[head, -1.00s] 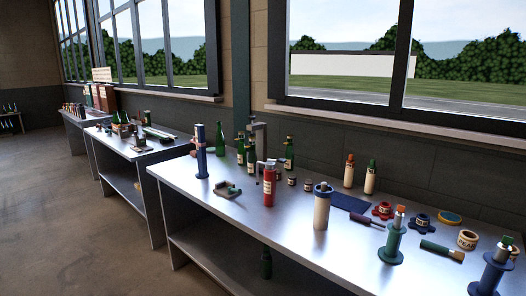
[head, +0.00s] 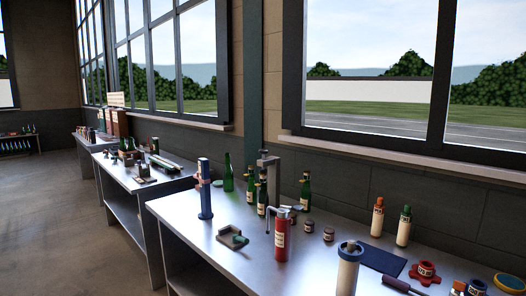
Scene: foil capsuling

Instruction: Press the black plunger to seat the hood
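I cannot make out a black plunger or a hood for certain. A grey upright press-like stand (head: 268,170) rises at the back of the near steel table (head: 190,228), with green bottles (head: 262,192) around it. A blue post (head: 205,190) with a pale pinkish collar stands at the table's left. A red cylinder (head: 282,238) with a bent grey arm on top stands in front of the stand. A white cylinder (head: 348,272) with a blue ring top is cut off by the bottom edge. Neither of my grippers is in view.
A small grey tray (head: 232,238) lies near the table's front edge. Small dark jars (head: 328,234), two pale bottles (head: 377,216) with orange and green tops, a dark blue mat (head: 383,257) and red piece (head: 426,272) are to the right. The floor (head: 60,215) at left is clear.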

